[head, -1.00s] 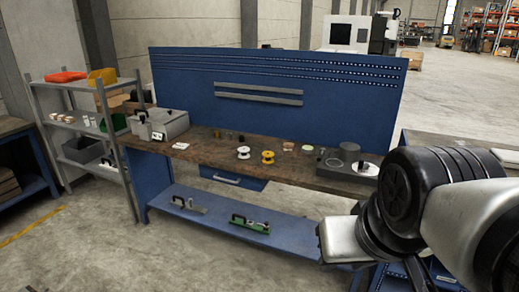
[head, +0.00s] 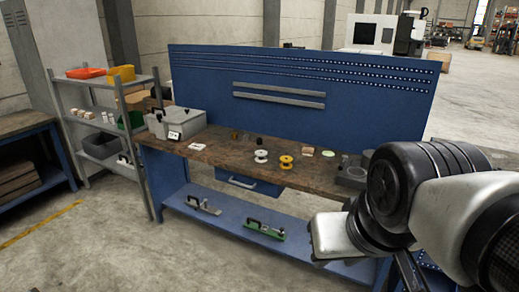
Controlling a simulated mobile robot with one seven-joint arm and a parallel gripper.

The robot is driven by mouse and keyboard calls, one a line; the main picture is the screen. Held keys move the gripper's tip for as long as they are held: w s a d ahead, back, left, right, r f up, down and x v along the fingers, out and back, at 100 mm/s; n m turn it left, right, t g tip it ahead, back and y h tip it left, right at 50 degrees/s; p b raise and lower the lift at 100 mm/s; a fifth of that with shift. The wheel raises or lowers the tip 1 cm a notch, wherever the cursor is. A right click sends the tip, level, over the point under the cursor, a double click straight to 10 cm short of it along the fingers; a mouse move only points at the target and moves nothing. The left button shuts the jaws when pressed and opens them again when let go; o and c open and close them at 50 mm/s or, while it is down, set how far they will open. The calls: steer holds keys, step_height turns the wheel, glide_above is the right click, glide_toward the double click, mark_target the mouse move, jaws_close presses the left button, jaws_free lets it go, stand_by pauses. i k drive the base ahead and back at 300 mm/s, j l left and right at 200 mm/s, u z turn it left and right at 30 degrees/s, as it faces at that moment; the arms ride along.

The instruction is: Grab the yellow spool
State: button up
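The yellow spool (head: 286,162) stands upright on the brown workbench top (head: 222,155), right of the middle of the bench. A white spool (head: 261,157) stands just to its left, apart from it. My arm reaches in from the right in the head view, and its links cover the right end of the bench. My gripper's fingers cannot be made out in this view. Nothing covers the yellow spool.
A grey case (head: 177,123) stands at the bench's left end. Small dark parts and a light green disc (head: 328,153) lie near the spools. A blue lower shelf (head: 232,220) holds a green tool (head: 265,230). A grey shelf rack (head: 103,126) stands at left. Floor in front is open.

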mark_target(287, 161)
steer(key=i+u, duration=0.25)
steer(key=i, duration=0.5)
steer(key=i+j+z, duration=0.1)
steer(key=i, duration=0.4)
steer(key=i+j+z, duration=0.1)
steer(key=i, duration=0.4)
steer(key=i+j, duration=0.2)
steer(key=i, duration=0.3)
steer(key=i+j+z, duration=0.1)
steer(key=i+z, duration=0.15)
steer(key=i+j+z, duration=0.25)
steer(key=i, duration=0.15)
